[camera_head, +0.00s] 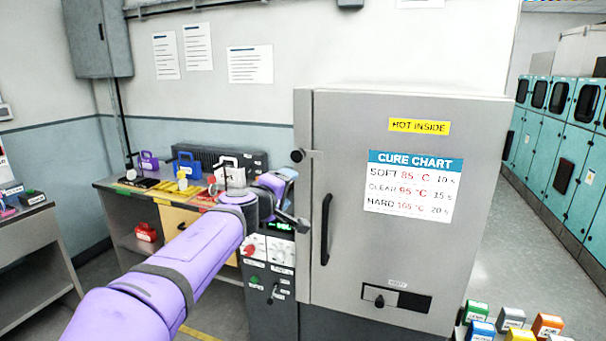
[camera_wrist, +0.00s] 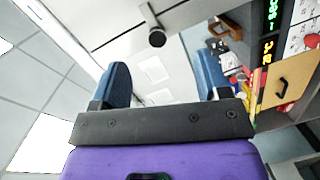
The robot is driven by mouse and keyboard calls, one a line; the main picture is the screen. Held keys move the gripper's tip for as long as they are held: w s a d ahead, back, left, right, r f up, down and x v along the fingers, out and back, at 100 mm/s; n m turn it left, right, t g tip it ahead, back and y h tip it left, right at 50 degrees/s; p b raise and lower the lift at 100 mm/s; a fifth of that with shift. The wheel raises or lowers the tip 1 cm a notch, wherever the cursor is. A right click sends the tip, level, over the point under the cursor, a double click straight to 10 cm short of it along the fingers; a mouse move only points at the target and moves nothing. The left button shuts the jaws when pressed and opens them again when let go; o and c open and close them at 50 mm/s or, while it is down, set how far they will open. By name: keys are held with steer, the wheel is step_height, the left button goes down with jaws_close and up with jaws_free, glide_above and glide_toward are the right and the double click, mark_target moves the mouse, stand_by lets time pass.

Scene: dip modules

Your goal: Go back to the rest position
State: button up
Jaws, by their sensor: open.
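My purple arm reaches from the lower left in the head view, and my gripper (camera_head: 295,198) is near the left edge of the grey oven (camera_head: 345,270), by its control panel. In the wrist view the two blue fingers of my gripper (camera_wrist: 163,88) stand wide apart with nothing between them. The oven door is shut, with a black handle (camera_head: 326,230) and a cure chart (camera_head: 413,185) on its front. In the wrist view a dark round knob (camera_wrist: 157,39) on a pale surface shows beyond the fingers.
A workbench (camera_head: 125,190) behind my arm holds a purple module (camera_head: 148,161), a blue module (camera_head: 187,167) and other small items. A red thing (camera_head: 146,232) sits on its lower shelf. Several coloured blocks (camera_head: 481,328) stand at the lower right. Teal lockers (camera_head: 567,125) line the right aisle.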

steer(key=w+d+f+m+g+h, duration=0.1)
steer(key=d+f+m+g, duration=0.25)
steer(key=d, duration=0.65)
steer(key=d+f+m+g, duration=0.2)
steer(key=d+f+g, duration=0.15)
steer(key=d, duration=0.65)
steer(key=s+d+f+m+g+y, duration=0.25)
steer(key=s+d+g, duration=0.3)
steer(key=d, duration=0.45)
steer(key=s+d+r+t+y, duration=0.1)
steer(key=s+r+y, duration=0.1)
steer(key=s+r, duration=0.4)
steer(key=s+d+r+m+y, duration=0.1)
steer(key=s+r, duration=0.5)
steer(key=s, duration=1)
steer(key=s+d+r+t+y, duration=0.1)
steer(key=s+d+r+y, duration=0.1)
steer(key=s+r, duration=0.4)
steer(key=shift+s+d+r+m+t+y, duration=0.35)
steer(key=shift+s+r+m+y, duration=0.1)
steer(key=shift+s, duration=2.05)
